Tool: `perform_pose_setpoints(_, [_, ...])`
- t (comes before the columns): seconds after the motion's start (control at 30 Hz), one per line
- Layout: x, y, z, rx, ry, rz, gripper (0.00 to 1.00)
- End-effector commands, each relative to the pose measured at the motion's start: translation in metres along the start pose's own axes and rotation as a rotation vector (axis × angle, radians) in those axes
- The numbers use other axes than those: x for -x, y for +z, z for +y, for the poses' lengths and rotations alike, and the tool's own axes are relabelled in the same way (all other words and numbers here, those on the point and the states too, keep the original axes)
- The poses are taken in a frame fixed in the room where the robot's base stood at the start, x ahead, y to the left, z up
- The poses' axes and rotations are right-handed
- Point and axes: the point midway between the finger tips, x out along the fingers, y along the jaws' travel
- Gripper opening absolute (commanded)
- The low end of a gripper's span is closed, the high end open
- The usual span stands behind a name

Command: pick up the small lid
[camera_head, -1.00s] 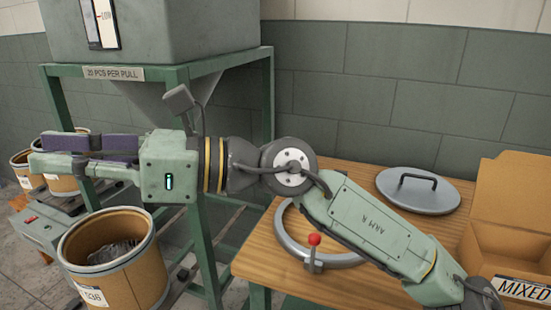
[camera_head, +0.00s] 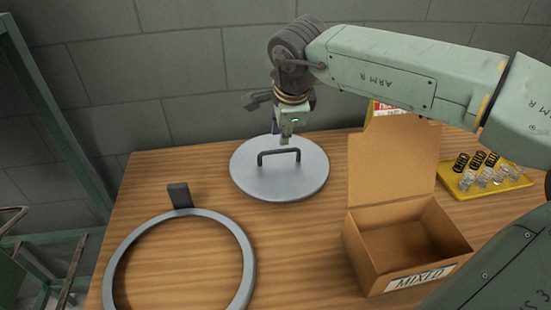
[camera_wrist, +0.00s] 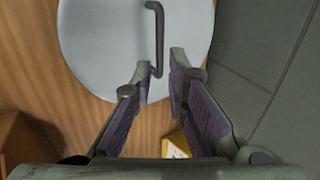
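The small lid (camera_head: 262,184) is a flat grey disc with a dark bar handle (camera_head: 279,154). It lies flat on the wooden table, near the back edge. My gripper (camera_head: 287,138) points down over the far part of the lid, close to the handle. In the wrist view, the lid (camera_wrist: 100,45) fills the upper middle, and the two fingers of my gripper (camera_wrist: 163,78) are apart. One end of the handle (camera_wrist: 157,45) appears between the fingertips. I cannot tell whether the fingers are around the handle or still above it.
An open cardboard box (camera_head: 361,257) marked MIXED stands right of the lid. A grey ring (camera_head: 246,262) with a dark block (camera_head: 180,195) lies at the front left. A yellow tray (camera_head: 462,192) with springs is at the far right. A wall rises behind the table.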

Motion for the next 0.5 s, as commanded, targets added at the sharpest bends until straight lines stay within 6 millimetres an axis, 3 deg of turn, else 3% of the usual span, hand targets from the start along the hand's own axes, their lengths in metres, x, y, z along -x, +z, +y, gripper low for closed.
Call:
perform_pose_setpoints(0.2, [-0.040,0.003,0.002,0.001,0.001,-0.006,0.14])
perform_pose_setpoints(0.5, [-0.066,0.003,0.001,0.002,0.000,-0.007,0.14])
